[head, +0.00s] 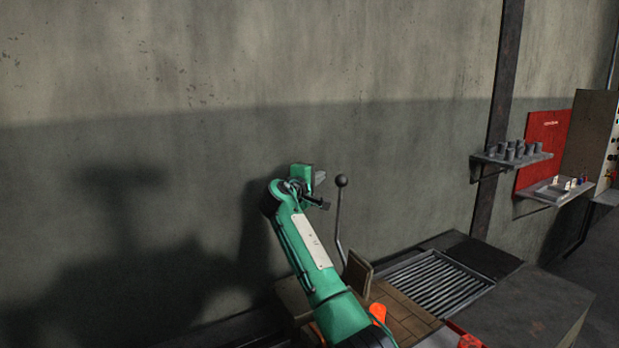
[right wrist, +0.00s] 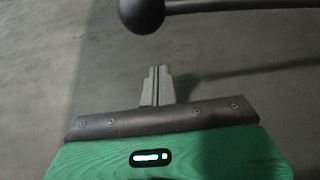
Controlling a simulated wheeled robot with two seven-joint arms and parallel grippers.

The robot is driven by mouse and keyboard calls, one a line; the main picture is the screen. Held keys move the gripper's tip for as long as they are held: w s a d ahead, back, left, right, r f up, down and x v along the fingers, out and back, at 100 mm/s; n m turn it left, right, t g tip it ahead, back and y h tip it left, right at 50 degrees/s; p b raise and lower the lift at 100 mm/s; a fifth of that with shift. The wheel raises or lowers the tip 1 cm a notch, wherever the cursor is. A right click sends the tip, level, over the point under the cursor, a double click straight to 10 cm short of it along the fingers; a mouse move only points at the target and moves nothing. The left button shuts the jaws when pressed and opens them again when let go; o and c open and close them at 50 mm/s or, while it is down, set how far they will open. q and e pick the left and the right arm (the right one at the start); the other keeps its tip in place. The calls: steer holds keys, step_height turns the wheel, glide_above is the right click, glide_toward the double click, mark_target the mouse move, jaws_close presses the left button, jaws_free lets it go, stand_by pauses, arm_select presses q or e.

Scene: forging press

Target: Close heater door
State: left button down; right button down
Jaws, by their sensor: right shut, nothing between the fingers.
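A lever with a dark round knob (head: 341,181) stands upright in the head view, its bent rod (head: 339,228) running down to a small brown panel (head: 357,272). The panel stands up at the edge of a brick-like surface (head: 405,312); I cannot tell for sure that it is the heater door. My right gripper (head: 320,177) is shut and empty, just left of the knob in the head view. In the right wrist view its closed fingertips (right wrist: 158,72) are below the knob (right wrist: 141,14), with a visible gap. My left gripper is not in view.
A slatted grate (head: 435,285) and a dark flat top (head: 520,308) lie to the right of the brick surface. A bare grey wall (head: 200,150) is behind. Wall shelves (head: 512,158) with small grey cylinders are at the right. Orange parts (head: 378,312) show beside my arm.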

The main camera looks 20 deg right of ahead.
steer(key=s, duration=0.2)
steer(key=s+d+p, duration=0.1)
steer(key=shift+s+d, duration=0.15)
steer(key=shift+s, duration=0.25)
